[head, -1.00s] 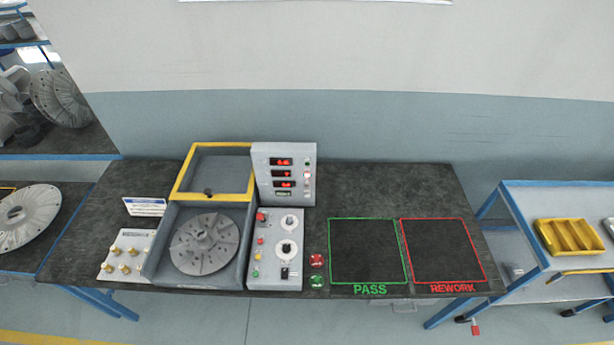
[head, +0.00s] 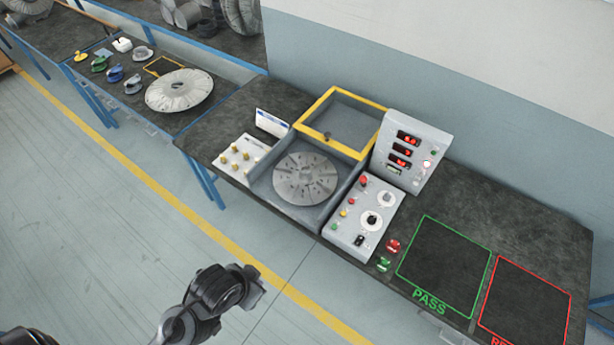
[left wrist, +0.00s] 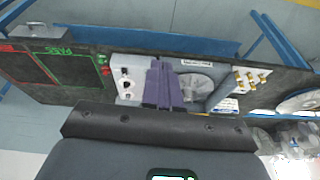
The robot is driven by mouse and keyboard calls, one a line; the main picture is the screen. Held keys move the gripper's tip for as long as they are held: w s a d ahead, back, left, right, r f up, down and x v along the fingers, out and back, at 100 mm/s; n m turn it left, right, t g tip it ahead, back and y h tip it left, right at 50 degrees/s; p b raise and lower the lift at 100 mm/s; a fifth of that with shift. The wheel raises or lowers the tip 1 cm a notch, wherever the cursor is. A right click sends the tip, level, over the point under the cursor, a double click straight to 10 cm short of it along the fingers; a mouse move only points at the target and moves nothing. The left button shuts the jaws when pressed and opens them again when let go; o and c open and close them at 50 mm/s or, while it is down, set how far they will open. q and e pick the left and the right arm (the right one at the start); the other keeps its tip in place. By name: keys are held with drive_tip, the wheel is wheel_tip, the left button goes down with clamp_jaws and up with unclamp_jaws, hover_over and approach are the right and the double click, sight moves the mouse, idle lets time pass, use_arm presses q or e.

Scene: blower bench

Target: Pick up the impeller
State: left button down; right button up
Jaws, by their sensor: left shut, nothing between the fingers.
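A grey slotted disc (head: 305,178) sits inside the open grey machine box. My left gripper (left wrist: 160,68) is shut and empty, its purple fingers together, apart from the impeller. In the left wrist view its fingers overlap the machine box in the picture. My right gripper is not in view.
The machine's yellow-framed lid (head: 330,98) is open. A control panel (head: 365,217), a display box (head: 412,150) and a block with brass knobs (head: 240,158) stand around it. Small coloured parts (head: 115,72) lie beyond the impeller. The green PASS square (head: 443,267) is empty.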

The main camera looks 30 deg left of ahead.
use_arm(q)
drive_tip(key=c, duration=1.8)
unclamp_jaws()
drive_tip(key=o, duration=1.3)
drive_tip(key=shift+w, duration=0.1)
